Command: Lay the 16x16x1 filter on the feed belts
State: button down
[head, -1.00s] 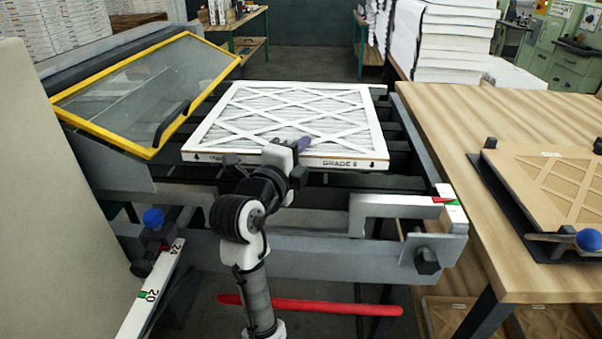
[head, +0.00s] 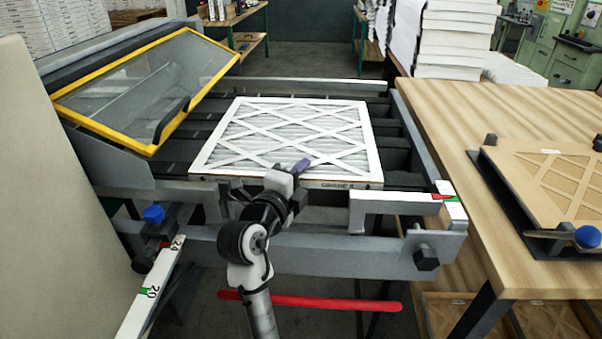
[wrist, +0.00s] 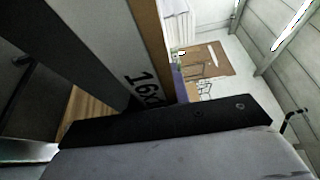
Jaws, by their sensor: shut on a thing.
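The white-framed filter (head: 290,142) with a crossed lattice face lies flat over the feed belts (head: 205,125) in the head view. Its near edge carries the print "GRADE 8". My gripper (head: 292,172) is shut on the filter's near edge, with one finger showing on top of the frame. The dark belts show to the left, right and beyond the filter. I cannot tell whether its underside fully touches them.
A yellow-framed clear guard (head: 150,90) stands tilted up at left of the belts. A grey front rail (head: 330,250) with a white stop block (head: 395,202) runs along the near side. A wooden table (head: 490,110) with a brown lattice panel (head: 555,185) stands at right.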

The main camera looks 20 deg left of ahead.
jog(key=shift+f+b, duration=0.55)
jog(key=shift+b, duration=0.15)
jog(key=c, duration=1.6)
grip_release()
